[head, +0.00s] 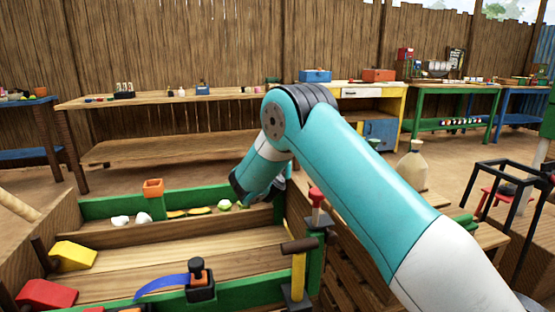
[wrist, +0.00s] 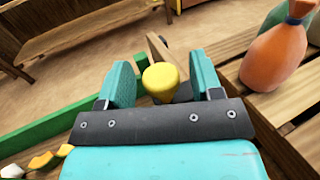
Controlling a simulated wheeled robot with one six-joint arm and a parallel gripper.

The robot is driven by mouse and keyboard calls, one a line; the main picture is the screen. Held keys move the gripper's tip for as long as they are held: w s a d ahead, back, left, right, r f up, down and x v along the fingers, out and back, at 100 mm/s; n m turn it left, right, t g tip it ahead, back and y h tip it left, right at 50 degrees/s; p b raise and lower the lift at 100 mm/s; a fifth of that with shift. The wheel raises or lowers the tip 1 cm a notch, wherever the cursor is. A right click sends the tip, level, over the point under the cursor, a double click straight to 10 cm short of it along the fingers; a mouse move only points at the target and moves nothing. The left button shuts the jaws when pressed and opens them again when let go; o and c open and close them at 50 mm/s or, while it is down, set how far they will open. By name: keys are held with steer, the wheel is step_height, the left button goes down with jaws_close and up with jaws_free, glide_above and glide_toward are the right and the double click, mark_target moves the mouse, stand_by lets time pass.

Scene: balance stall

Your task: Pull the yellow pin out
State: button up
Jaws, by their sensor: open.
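In the head view my arm hides the pin and most of my gripper, over the far right corner of the wooden box with green edges (head: 97,208).
The box holds a yellow block (head: 72,256), a red block (head: 46,294) and a blue curved piece (head: 163,284). A red-topped post (head: 317,196) stands near my arm.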

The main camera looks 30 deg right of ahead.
steer(key=shift+w+d, duration=0.2)
steer(key=shift+w, duration=0.05)
jaws_close()
step_height(320, 180, up, 4)
steer(key=p, duration=0.4)
steer(key=shift+r+p, duration=0.25)
steer(key=shift+p, duration=0.15)
steer(key=shift+c, duration=0.3)
jaws_free()
steer(key=shift+r, duration=0.15)
steer(key=shift+o, duration=0.3)
steer(key=shift+f, duration=0.2)
